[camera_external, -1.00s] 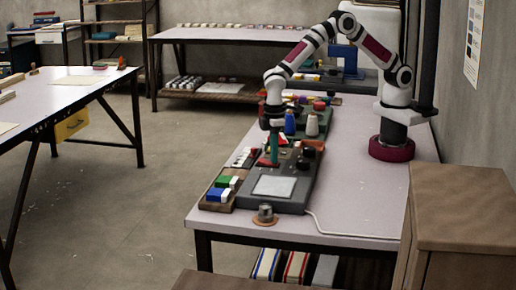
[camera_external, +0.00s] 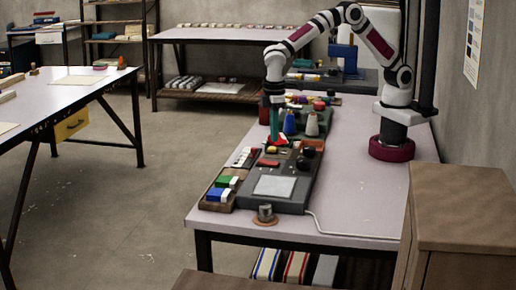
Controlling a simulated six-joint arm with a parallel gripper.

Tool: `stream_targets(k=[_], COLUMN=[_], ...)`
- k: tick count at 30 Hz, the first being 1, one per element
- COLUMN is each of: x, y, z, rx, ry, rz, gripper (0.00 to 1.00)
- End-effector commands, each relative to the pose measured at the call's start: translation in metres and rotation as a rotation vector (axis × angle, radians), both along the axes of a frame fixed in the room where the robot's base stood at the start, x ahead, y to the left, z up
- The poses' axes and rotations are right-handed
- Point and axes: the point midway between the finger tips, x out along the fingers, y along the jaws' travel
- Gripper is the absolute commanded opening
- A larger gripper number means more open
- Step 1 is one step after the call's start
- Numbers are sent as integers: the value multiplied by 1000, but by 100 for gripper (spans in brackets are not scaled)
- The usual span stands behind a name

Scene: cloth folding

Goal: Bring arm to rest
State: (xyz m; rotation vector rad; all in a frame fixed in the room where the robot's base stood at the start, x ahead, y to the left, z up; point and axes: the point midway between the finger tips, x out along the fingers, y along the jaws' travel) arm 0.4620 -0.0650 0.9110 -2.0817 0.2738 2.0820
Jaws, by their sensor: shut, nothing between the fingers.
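My gripper (camera_external: 275,139) points down above the far end of a dark grey device on the table. Its teal fingers are together with nothing visible between them. The gap between the fingertips and the surfaces below is hard to judge. My arm (camera_external: 315,35) arches from its dark red base at the right of the table, over to the left and down. The dark grey device (camera_external: 248,197) has a pale square panel, and a small red piece (camera_external: 268,163) lies on its upper part.
A tray with blue, green and white blocks (camera_external: 220,193) lies left of the device. A blue cone-like bottle (camera_external: 289,123) and a grey one (camera_external: 312,125) stand close right of my gripper. The tabletop (camera_external: 355,200) is bare at the front right. A wooden cabinet (camera_external: 465,205) stands at the right.

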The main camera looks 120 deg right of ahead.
Motion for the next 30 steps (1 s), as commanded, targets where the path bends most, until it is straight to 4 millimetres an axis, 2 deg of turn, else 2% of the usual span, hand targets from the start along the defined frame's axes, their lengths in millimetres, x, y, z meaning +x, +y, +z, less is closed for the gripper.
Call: stream_targets(k=[3,5,8,10,11,12,13,15,18,19,21,23,30], x=[0,-5,-41,-91,-116,-151,-176,-231,-290,-303,-323,-331,-333], y=[0,3,20,39,48,59,66,79,92,95,98,100,100], z=[0,7,46,81,93,105,111,116,110,107,101,98,97], rx=[0,3,21,46,56,73,84,108,136,142,151,155,156], ry=[0,-2,-6,-4,-3,2,4,13,25,28,34,37,38], rz=[0,-4,-33,-69,-86,-107,-124,-156,-193,-200,-214,-220,-221], gripper=[0,0,0,0,0,0,0,0,0,0,0,0,0])
